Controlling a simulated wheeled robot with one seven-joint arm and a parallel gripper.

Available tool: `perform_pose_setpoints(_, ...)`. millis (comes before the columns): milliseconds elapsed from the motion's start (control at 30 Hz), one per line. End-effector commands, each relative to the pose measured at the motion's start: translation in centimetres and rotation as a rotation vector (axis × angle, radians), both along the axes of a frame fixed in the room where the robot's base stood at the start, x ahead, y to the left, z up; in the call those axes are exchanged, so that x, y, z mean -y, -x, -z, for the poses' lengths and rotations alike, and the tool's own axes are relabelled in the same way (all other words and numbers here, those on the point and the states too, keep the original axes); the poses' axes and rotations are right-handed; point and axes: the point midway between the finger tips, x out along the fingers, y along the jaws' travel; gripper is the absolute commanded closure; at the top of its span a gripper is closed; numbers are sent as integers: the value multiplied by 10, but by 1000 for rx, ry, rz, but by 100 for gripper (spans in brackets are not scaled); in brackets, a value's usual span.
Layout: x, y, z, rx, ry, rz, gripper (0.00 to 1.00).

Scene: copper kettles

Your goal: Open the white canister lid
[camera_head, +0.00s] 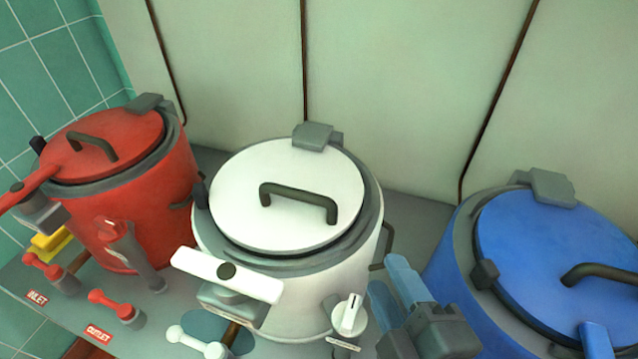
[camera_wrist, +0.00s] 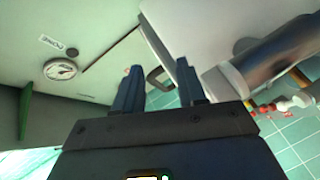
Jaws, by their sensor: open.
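The white canister (camera_head: 290,305) stands in the middle of the head view. Its white lid (camera_head: 240,190) lies flat on the rim, with a dark arched handle (camera_head: 298,192) on top and a grey hinge block (camera_head: 314,136) at the back. A white lever (camera_head: 228,276) sits on a grey bracket at its front left. My gripper (camera_head: 391,278) is at the canister's right side, low, between it and the blue canister, apart from the lid handle. In the wrist view my gripper (camera_wrist: 158,66) has its fingers spread, with a dark bent handle seen beyond the gap; which handle is unclear.
A red canister (camera_head: 135,215) stands left and a blue canister (camera_head: 560,260) right, close to my gripper. A white knob (camera_head: 350,314) is on the white canister's front right. Red valves and a yellow block (camera_head: 50,243) are at left. Panelled wall stands close behind.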

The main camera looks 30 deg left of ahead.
Motion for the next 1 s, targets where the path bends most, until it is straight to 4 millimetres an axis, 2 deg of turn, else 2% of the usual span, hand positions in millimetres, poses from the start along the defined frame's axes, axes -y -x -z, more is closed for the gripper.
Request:
perform_pose_setpoints(633, -88, -1, -44, 220, 116, -250, 60)
perform_pose_setpoints(833, -103, -6, -47, 238, 126, -269, 60)
perform_pose_setpoints(1000, -125, -19, -44, 237, 124, -267, 60)
